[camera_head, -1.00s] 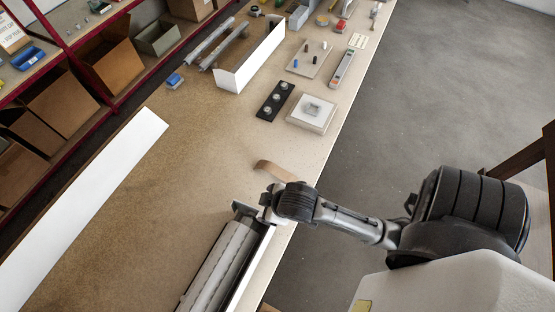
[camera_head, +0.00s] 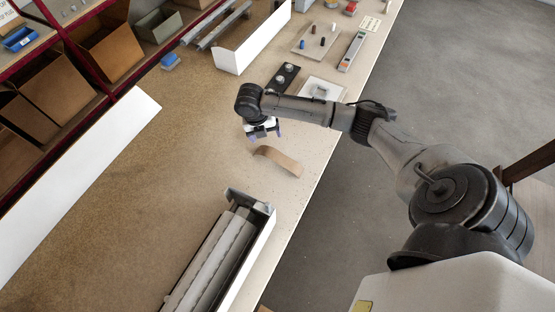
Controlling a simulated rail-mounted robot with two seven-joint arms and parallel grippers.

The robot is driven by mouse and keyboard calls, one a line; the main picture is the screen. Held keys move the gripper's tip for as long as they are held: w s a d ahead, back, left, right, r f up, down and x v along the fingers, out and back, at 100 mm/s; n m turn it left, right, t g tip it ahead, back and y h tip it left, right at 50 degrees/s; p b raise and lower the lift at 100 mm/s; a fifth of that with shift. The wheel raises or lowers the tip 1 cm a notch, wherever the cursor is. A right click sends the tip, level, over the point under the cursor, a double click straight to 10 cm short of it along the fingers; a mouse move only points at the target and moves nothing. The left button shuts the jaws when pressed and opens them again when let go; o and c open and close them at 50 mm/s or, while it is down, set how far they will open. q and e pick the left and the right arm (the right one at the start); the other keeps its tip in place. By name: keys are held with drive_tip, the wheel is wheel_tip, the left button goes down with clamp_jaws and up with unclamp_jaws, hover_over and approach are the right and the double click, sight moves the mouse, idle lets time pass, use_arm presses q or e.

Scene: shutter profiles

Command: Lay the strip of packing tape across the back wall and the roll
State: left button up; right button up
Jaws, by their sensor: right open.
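The tan strip of packing tape (camera_head: 281,161) lies curved on the bench near its right edge; one end seems to lift slightly. The grey roll (camera_head: 212,264) lies lengthwise in a long open housing at the bottom centre. The housing has a white wall (camera_head: 251,258) on its right side and a dark wall on its left; I cannot tell which is the back wall. My left gripper is out of view.
A long white panel (camera_head: 75,180) lies along the left of the bench. Behind my right arm are a dark strip with round parts (camera_head: 289,75), a pale square block (camera_head: 322,88) and a white-walled tray (camera_head: 255,40). The bench between the panel and the housing is clear.

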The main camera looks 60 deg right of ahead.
drive_tip(key=s+d+n+g, duration=0.1)
drive_tip(key=n, duration=0.4)
drive_tip(key=n+g+y, duration=0.1)
drive_tip(key=n+g, duration=0.1)
drive_tip(key=n, duration=0.4)
approach(288, 163)
drive_tip(key=x, duration=0.2)
drive_tip(key=shift+s+d+f, duration=0.1)
drive_tip(key=shift+s, duration=0.25)
drive_tip(key=shift+w+p+x, duration=0.1)
drive_tip(key=shift+p+x, duration=0.2)
drive_tip(key=shift+x, duration=1.4)
drive_tip(key=shift+w+p+x, duration=0.15)
drive_tip(key=shift+p+x, duration=0.1)
drive_tip(key=shift+x, duration=1.45)
drive_tip(key=shift+f, duration=0.1)
drive_tip(key=shift+c, duration=0.3)
drive_tip(key=c, duration=0.9)
drive_tip(key=shift+c, duration=0.2)
